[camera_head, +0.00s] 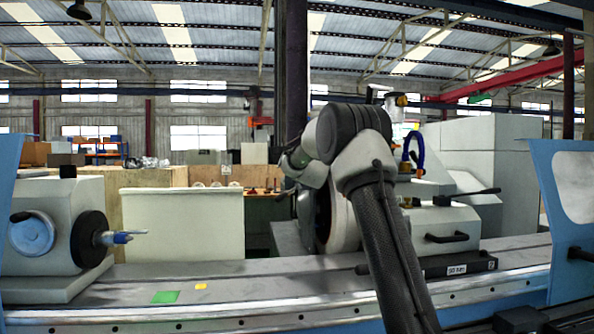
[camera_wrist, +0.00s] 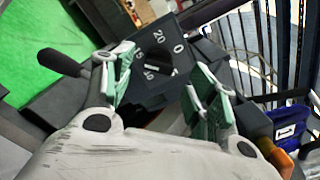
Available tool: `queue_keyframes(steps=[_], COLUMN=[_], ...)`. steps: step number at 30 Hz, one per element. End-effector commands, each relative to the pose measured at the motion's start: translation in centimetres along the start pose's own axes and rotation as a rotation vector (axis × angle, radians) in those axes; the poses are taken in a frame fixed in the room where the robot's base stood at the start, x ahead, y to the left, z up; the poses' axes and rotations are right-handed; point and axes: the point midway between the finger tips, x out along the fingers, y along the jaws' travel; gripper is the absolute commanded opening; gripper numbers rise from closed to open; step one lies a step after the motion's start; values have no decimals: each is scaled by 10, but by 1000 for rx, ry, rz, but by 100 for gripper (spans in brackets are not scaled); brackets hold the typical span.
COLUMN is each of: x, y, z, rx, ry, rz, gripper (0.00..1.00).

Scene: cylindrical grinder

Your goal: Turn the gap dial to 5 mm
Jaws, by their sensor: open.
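The gap dial shows in the wrist view as a dark knob (camera_wrist: 157,62) on a dark grey plate (camera_wrist: 186,84). White marks 20, 0, 15 and 10 are legible around it. The 5 mark is not legible, and I cannot tell where the knob points. My gripper (camera_wrist: 163,62) is open. Its two green-padded fingers stand apart at the left and right of the knob, closer to the camera. I see no clear contact with the dial. In the head view my arm hides the dial and the gripper.
A black lever (camera_wrist: 62,64) sticks out left of the dial in the wrist view. In the head view, the grinder bed (camera_head: 230,280) runs across, with a wheel-headed unit (camera_head: 62,235) at left and a blue panel (camera_head: 570,215) at right.

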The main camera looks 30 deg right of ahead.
Motion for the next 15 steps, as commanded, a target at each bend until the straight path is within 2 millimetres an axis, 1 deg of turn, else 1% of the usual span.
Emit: queue_keyframes(steps=[1,3,6,10,15], x=[10,22,34,44,46], y=[1,1,0,0,0], z=[-1,-1,0,0,0], rx=[0,-1,-1,-1,-2], ry=[1,0,0,0,0], rz=[0,0,0,0,1], gripper=[57,57,57,57,57])
